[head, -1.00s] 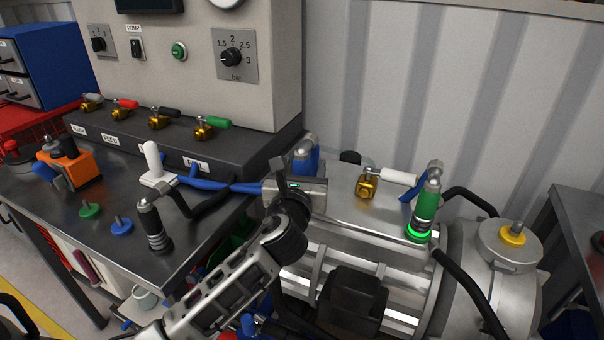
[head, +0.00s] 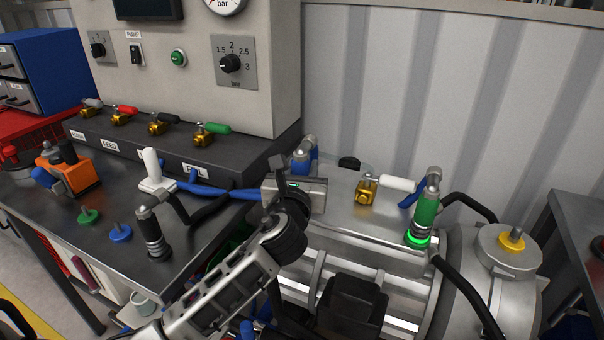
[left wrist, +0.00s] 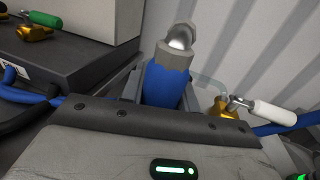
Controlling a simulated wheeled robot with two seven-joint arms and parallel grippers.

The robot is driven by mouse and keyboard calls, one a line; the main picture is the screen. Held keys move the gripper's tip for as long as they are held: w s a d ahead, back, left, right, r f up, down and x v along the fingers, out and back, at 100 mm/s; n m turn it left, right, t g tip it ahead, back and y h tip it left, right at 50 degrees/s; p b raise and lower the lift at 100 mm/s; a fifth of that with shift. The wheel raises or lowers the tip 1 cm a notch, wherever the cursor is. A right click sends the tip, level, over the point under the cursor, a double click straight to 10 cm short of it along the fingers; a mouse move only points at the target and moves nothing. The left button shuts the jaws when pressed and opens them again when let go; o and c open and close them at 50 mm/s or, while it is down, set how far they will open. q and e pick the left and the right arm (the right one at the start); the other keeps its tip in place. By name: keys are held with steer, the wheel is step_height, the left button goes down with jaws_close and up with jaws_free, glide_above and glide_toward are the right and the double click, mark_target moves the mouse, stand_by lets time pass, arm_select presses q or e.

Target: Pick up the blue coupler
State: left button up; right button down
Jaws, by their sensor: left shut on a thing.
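The blue coupler (head: 301,162) has a blue sleeve and a grey elbow on top. It stands upright over the tank's left end in the head view, just behind my left gripper (head: 296,172). In the left wrist view the coupler (left wrist: 168,84) rises between the jaws of the left gripper (left wrist: 158,100), which are shut on it. Its lower part is hidden by the gripper body. A blue hose runs behind the gripper at the left. My right gripper is not in view.
A green coupler (head: 424,212) with a lit green ring stands on the tank (head: 350,232) to the right. A brass valve with a white lever (head: 395,182) is between them. A black coupler (head: 152,233) and white T-handle (head: 151,165) stand on the bench at left.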

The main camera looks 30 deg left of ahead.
mark_target(304, 143)
arm_select(q)
steer(key=s+d+r, duration=0.1)
steer(key=r, duration=0.2)
steer(key=s+r+p, duration=0.1)
steer(key=s+r, duration=0.1)
steer(key=s+d+r, duration=0.1)
steer(key=r, duration=0.2)
steer(key=shift+s+d+r+p, duration=0.3)
steer(key=shift+d, duration=0.05)
steer(key=s+d+r, duration=0.3)
steer(key=s+d, duration=0.1)
steer(key=s, duration=0.3)
steer(key=shift+s+d+r, duration=0.15)
steer(key=shift+s, duration=0.2)
steer(key=shift+r+p, duration=0.6)
steer(key=shift+p, duration=0.4)
steer(key=shift+r, duration=2.4)
